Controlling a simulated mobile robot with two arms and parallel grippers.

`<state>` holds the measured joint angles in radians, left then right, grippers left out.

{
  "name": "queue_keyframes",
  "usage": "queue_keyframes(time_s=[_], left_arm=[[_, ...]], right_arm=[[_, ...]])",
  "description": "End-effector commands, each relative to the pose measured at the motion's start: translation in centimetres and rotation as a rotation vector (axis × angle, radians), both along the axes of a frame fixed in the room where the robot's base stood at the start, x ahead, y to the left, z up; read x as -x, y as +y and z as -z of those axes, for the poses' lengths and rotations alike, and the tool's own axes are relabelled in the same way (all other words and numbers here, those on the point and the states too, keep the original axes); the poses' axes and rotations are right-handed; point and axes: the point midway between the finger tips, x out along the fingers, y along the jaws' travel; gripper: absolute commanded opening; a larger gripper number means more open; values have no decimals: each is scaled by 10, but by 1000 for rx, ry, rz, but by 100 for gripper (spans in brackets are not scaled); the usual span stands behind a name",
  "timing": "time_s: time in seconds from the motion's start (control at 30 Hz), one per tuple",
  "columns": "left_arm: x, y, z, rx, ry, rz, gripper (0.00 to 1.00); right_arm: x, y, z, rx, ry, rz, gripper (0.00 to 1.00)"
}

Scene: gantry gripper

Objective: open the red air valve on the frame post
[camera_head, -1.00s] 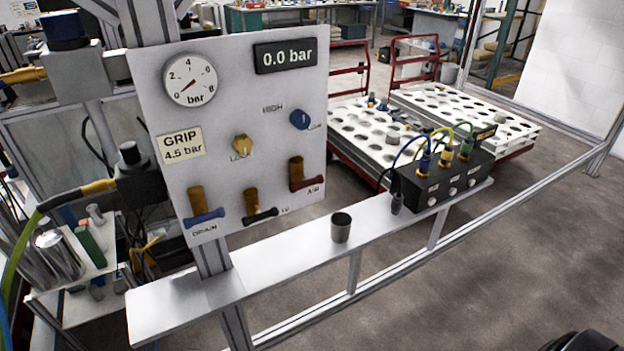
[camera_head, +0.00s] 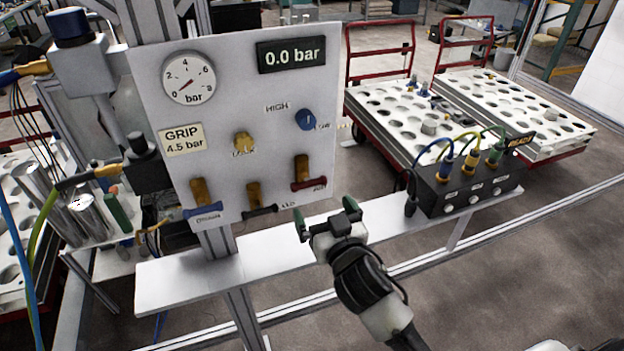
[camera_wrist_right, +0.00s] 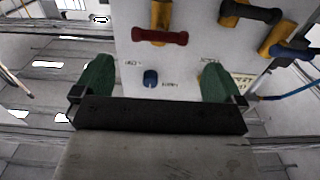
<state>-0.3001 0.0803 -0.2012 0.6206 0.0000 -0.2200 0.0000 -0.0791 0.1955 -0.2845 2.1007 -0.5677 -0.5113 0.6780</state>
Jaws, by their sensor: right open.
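The red-handled air valve (camera_head: 308,184) sits at the lower right of the white panel on the frame post, with a brass body and its red lever lying crosswise. Its label is too blurred to read surely. It also shows in the right wrist view (camera_wrist_right: 160,37), above the gap between the fingers. My right gripper (camera_head: 328,217) is open and empty, below and slightly right of the red valve, apart from it. Its green fingertips (camera_wrist_right: 158,80) face the panel in the wrist view. The gauge (camera_head: 190,78) points near zero and the display (camera_head: 291,56) reads 0.0 bar. My left gripper is not in view.
A black-handled valve (camera_head: 258,211) and a blue-handled valve (camera_head: 203,210) sit left of the red one. A blue knob (camera_head: 306,120) and yellow knob (camera_head: 243,143) are above. A black connector box (camera_head: 465,188) stands on the shelf (camera_head: 190,279) at right.

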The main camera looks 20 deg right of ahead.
Motion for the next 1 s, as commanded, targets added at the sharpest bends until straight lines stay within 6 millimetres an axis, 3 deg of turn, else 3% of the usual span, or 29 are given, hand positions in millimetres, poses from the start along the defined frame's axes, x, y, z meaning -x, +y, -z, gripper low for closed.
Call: queue_keyframes(time_s=[0.2,0.43,0.87,1.0], left_arm=[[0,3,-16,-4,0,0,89],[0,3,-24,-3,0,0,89],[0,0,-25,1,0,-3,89],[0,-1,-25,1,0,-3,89]], right_arm=[[-44,1,-4,1,0,0,100],[-78,3,-2,0,1,-1,100],[-88,3,0,0,1,-1,100],[-88,3,0,0,1,-1,80]])
